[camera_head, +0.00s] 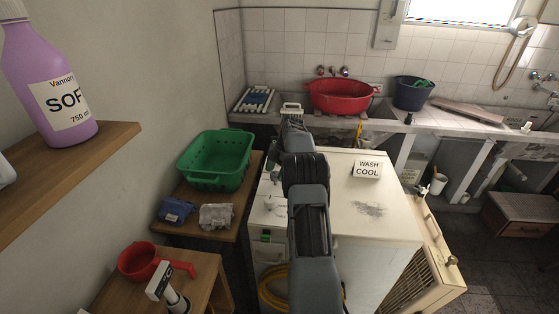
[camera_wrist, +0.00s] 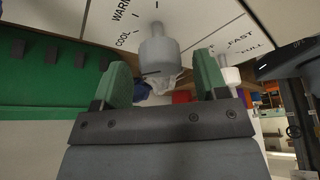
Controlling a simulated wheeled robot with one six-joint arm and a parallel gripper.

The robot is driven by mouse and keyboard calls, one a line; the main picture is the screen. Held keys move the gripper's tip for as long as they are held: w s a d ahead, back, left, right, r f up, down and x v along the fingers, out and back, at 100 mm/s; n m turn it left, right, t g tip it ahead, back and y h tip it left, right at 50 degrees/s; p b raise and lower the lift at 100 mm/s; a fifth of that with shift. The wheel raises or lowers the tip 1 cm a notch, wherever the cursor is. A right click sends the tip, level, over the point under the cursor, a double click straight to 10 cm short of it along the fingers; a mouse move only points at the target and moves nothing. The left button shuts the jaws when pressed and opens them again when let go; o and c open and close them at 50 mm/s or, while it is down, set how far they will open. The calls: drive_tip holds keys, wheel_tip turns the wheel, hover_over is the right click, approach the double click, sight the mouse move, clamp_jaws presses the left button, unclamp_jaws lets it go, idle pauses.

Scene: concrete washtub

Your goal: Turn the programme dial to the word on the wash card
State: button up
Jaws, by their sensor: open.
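The wash card (camera_head: 367,168) stands on top of the cream washing machine (camera_head: 375,215) and reads "WASH COOL". In the wrist view the programme dial (camera_wrist: 158,47) is a grey-white knob on a pale panel. The words COOL and WARM are printed to its left, with tick marks. A dark mark shows on the knob's lower part; I cannot tell which word the dial points to. My gripper (camera_wrist: 163,76) is open, its green fingers either side of the dial's end. I cannot tell whether they touch it. In the head view my arm hides much of the panel.
A second white knob (camera_wrist: 230,74) sits right of the dial, near FAST and FULL. A green basket (camera_head: 217,158) and two folded cloths lie on the wooden stand left of the machine. A red basin (camera_head: 340,96) rests on the back counter. A shelf with a purple bottle (camera_head: 52,75) is at left.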

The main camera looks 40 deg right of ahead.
drive_tip(key=p+v, duration=0.7)
drive_tip(key=v, duration=0.6)
drive_tip(key=shift+s+r, duration=0.1)
drive_tip(key=shift+d, duration=0.1)
idle(0.3)
